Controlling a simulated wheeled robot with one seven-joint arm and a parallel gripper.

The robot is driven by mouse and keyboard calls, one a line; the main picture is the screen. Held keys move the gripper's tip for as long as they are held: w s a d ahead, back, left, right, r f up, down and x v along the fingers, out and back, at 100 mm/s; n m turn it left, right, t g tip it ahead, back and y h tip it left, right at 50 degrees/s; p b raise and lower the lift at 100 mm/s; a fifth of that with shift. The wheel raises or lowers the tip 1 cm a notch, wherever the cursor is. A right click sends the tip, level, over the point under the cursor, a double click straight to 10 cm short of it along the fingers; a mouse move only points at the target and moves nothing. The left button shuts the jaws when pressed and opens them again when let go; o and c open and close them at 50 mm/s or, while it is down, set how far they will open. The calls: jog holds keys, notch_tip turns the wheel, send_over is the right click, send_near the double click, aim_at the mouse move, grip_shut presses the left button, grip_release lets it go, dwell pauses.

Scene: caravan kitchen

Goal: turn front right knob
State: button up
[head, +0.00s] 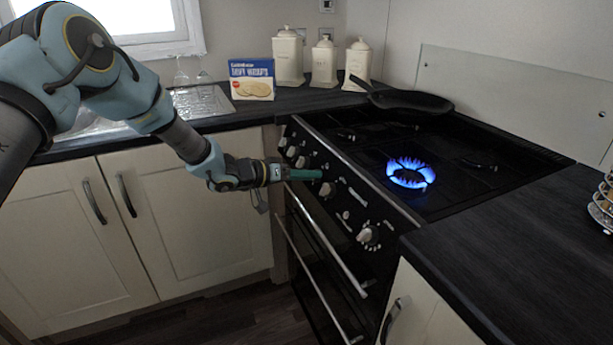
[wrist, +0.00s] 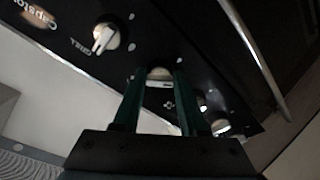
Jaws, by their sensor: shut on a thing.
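My gripper (head: 318,174) reaches across to the front control panel of the black cooker. In the wrist view, the two green fingers (wrist: 152,75) stand on either side of a pale control knob (wrist: 160,74) and are shut on it. The knob's pale edge also shows just below the fingertips in the head view (head: 327,189). A lit burner (head: 410,174) shows a blue ring of flame on the hob behind the panel. The fingers hide part of the knob, so its exact turn angle cannot be told.
Other knobs (head: 301,161) sit to the left along the panel, and one (head: 368,236) to the right. A knob marked GRILL (wrist: 105,38) is beside the fingers. Oven door handles (head: 330,255) lie below.

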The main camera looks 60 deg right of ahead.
grip_shut()
jog(key=shift+m, duration=0.4)
jog(key=m+y+b, duration=0.1)
jog(key=m+b, duration=0.3)
jog(key=m, duration=0.4)
jog(key=m+g+y+b, duration=0.1)
jog(key=m+b, duration=0.4)
jog(key=m, duration=0.4)
jog(key=m+g+y+b, duration=0.1)
jog(key=m+b, duration=0.3)
jog(key=m, duration=0.5)
jog(key=shift+w+d+r+b, duration=0.1)
jog(key=shift+w+d+b, duration=0.15)
jog(key=shift+w+b, duration=0.1)
jog(key=shift+s+m, duration=0.1)
jog(key=shift+m, duration=0.2)
jog(key=o, duration=0.6)
grip_release()
